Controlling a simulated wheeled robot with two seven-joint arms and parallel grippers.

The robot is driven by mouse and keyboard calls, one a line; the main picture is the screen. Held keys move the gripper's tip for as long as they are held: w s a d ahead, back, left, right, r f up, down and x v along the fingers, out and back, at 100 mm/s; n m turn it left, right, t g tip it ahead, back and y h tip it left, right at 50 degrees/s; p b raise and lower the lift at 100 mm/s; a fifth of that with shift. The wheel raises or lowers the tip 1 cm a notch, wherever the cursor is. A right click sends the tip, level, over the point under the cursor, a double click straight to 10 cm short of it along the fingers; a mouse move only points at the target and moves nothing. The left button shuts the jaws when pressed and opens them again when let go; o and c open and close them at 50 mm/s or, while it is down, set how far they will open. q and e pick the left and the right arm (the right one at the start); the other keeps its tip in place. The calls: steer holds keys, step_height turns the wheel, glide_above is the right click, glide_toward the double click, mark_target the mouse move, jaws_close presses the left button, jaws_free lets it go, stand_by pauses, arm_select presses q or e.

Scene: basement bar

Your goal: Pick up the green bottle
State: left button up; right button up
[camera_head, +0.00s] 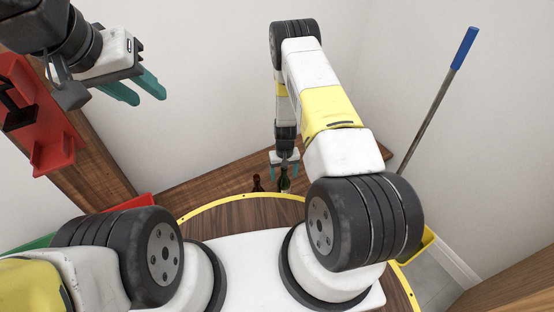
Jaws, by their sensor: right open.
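The green bottle (284,186) stands upright on a wooden surface (225,180) against the far wall. It is small in view, and its lower part is hidden. My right gripper (285,171) points down at the bottle, with its teal fingers on either side of the bottle's top and neck. It is open; I cannot tell whether either finger touches the glass. My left gripper (137,93) is at the upper left, far from the bottle. Its two teal fingers are apart with nothing between them.
A dark brown bottle (257,183) stands just left of the green bottle. A red object with a black part (40,125) is at the left. A pole with a blue handle (438,99) leans at the right wall. A yellow container (417,246) shows at the lower right.

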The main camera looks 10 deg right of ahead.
steer(key=shift+f, duration=0.25)
jaws_close()
steer(key=shift+r, duration=0.15)
